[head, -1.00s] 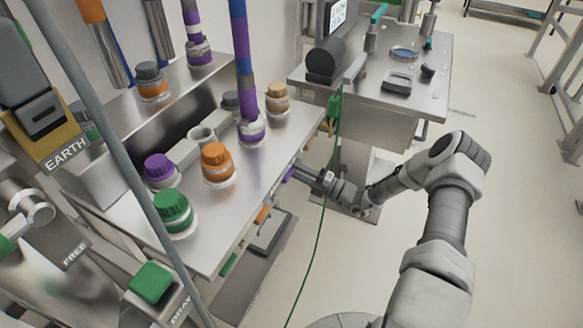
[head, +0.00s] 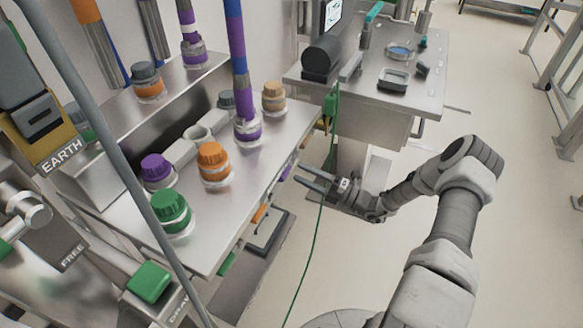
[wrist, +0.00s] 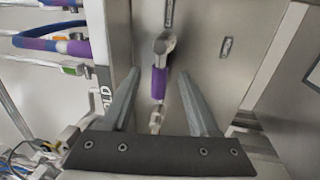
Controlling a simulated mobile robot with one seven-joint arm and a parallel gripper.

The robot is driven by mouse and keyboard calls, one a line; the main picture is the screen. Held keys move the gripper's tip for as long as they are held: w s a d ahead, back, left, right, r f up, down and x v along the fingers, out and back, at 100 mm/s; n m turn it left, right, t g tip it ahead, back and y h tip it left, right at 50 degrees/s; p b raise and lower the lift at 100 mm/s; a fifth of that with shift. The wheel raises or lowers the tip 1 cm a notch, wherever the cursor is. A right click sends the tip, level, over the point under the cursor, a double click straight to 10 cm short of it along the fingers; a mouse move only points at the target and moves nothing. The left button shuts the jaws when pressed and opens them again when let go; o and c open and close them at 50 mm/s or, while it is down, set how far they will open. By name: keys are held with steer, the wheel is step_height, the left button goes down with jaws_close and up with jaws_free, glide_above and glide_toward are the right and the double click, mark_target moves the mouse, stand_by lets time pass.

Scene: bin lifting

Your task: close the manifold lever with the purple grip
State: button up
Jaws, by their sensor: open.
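The lever with the purple grip (wrist: 159,83) is on the steel front panel in the wrist view. Its metal hub (wrist: 164,43) is at the upper end, and the grip runs down the picture from it. In the head view the purple grip (head: 287,172) is a small spot just below the bench's front edge. My gripper (wrist: 158,74) is open and empty, with one finger on each side of the grip and visible gaps to both. In the head view my gripper (head: 301,173) is just right of the grip, fingers pointing at the panel.
The bench (head: 247,178) carries several capped ports. An orange grip (head: 260,213) and a green grip (head: 227,262) sit along the same front. A green cable (head: 312,256) hangs beside my gripper. A second steel table (head: 437,88) stands behind it.

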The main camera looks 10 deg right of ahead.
steer(key=v, duration=1.2)
steer(key=shift+a, duration=0.15)
